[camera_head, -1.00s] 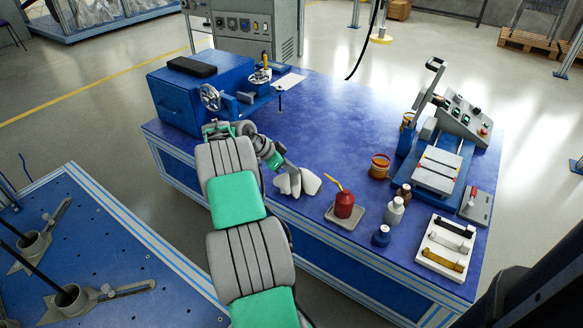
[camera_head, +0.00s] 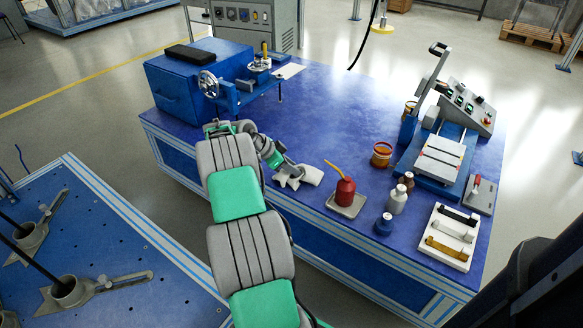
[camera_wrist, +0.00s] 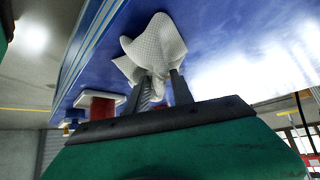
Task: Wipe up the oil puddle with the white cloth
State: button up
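The white cloth (camera_head: 312,174) is bunched and creased at the blue table's front edge, left of the red oil can. In the wrist view the cloth (camera_wrist: 155,40) narrows to a gathered part between the two fingers. My gripper (camera_head: 288,172) reaches down to the cloth from the left; its fingers (camera_wrist: 161,88) are a little apart with cloth between them. The cloth is at or just above the tabletop; contact is hard to judge. I cannot make out an oil puddle on the dark blue surface; the cloth and my arm hide part of it.
The red oil can (camera_head: 345,191) stands on a small tray (camera_head: 347,208) right of the cloth. A blue vise machine (camera_head: 200,88) stands back left. The table's middle is clear.

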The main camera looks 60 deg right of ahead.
jog(key=o, duration=0.9)
jog(key=shift+f, duration=0.1)
jog(key=shift+f+b, duration=0.85)
jog(key=shift+f, duration=0.25)
jog(key=shift+r, duration=0.15)
jog(key=shift+c, duration=1.1)
grip_shut()
jog(key=shift+r+p, duration=0.3)
jog(key=shift+p, duration=0.55)
jog(key=shift+r+p, duration=0.2)
jog(key=shift+p, duration=0.5)
